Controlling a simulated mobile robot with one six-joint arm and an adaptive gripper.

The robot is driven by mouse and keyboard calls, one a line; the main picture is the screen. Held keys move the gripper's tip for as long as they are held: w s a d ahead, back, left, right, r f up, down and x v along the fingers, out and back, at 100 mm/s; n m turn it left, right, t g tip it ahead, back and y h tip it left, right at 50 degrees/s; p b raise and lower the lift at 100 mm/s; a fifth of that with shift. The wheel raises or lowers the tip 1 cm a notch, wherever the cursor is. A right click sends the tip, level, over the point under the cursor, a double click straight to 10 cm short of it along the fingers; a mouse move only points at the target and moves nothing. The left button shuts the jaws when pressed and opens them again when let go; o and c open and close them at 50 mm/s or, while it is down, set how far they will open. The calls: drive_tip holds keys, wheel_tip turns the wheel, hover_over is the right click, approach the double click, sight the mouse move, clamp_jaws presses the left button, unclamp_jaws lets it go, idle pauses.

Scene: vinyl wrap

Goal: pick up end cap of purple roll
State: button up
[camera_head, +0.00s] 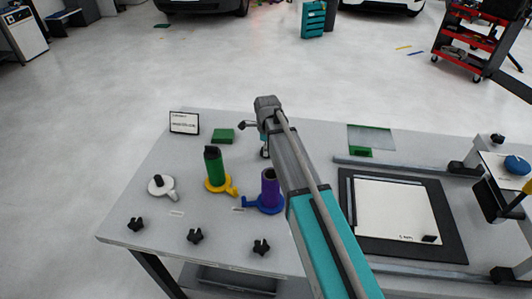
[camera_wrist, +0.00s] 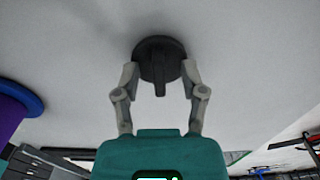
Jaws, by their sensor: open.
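The end cap (camera_wrist: 158,60) is a dark round disc with a raised ridge, lying on the light table top in the wrist view. My gripper (camera_wrist: 160,74) is open, with one finger on each side of the cap. I cannot tell whether the fingers touch it. The purple roll (camera_head: 270,187) stands upright on a blue holder (camera_head: 250,202), its top open without a cap. It also shows at the left edge of the wrist view (camera_wrist: 10,115). In the head view my arm reaches past this roll, and the cap is not clearly visible.
A green roll (camera_head: 213,170) with a black cap stands on a yellow holder left of the purple roll. A white holder (camera_head: 161,187) is farther left. Several black knobs (camera_head: 195,236) line the front edge. A framed panel (camera_head: 398,210) lies at right.

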drive_tip(key=shift+c, duration=0.2)
clamp_jaws()
drive_tip(key=shift+r, duration=0.15)
idle(0.3)
wheel_tip(320, 180, up, 2)
drive_tip(key=shift+p, duration=1.15)
drive_tip(key=s+d+r+p, duration=0.2)
drive_tip(key=s+r+p, duration=0.8)
drive_tip(key=s, duration=0.4)
drive_tip(key=shift+r+p, duration=0.35)
drive_tip(key=shift+w+d, duration=0.1)
drive_tip(key=shift+d, duration=0.05)
